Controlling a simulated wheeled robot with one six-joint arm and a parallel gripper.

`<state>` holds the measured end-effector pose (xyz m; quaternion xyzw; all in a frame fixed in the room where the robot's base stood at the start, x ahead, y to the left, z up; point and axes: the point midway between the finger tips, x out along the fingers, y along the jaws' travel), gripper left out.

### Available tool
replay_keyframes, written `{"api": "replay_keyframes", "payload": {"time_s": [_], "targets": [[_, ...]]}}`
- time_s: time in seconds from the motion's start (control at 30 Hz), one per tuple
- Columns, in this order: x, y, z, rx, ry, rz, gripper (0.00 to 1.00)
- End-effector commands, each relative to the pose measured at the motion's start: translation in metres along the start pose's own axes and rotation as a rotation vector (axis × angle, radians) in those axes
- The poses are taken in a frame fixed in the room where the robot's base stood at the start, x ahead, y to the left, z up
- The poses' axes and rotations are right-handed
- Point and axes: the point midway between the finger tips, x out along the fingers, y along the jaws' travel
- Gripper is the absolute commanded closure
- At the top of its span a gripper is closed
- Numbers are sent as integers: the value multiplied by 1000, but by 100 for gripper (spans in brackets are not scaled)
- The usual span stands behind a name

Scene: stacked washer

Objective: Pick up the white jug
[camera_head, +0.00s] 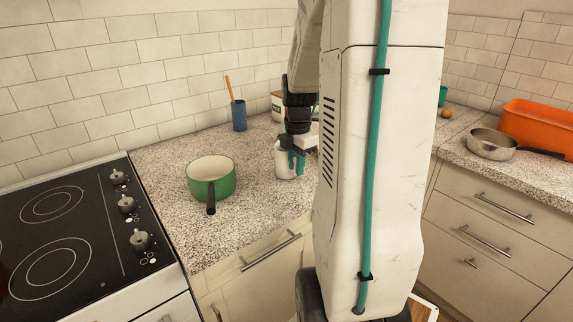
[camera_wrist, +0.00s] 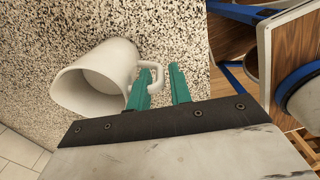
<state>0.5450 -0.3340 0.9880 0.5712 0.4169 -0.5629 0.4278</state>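The white jug (camera_wrist: 92,80) lies to the left of my gripper in the wrist view, its wide mouth facing lower left. Its handle (camera_wrist: 158,76) reaches toward my gripper (camera_wrist: 161,68). The two green fingers are apart. The left finger overlaps the handle loop, and the handle's outer bar appears between the fingers; I cannot tell whether either finger touches it. In the head view the jug (camera_head: 281,161) stands on the counter, with my gripper (camera_head: 297,162) at its right side, partly covering it.
A green pot (camera_head: 211,178) stands left of the jug on the speckled counter (camera_head: 160,165), beside the black stove (camera_head: 60,225). A blue utensil holder (camera_head: 239,115) stands behind. A steel pan (camera_head: 490,144) and an orange container (camera_head: 535,128) are at the right.

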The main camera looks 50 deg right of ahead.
Motion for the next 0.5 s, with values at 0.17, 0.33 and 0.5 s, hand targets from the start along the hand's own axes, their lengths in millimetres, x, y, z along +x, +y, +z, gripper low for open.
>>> {"api": "replay_keyframes", "payload": {"time_s": [0.17, 0.33, 0.5], "targets": [[18, 0, 0, 0, 1, -1, 79], [19, 0, 0, 0, 0, 0, 79], [19, 0, 0, 0, 0, 0, 100]]}}
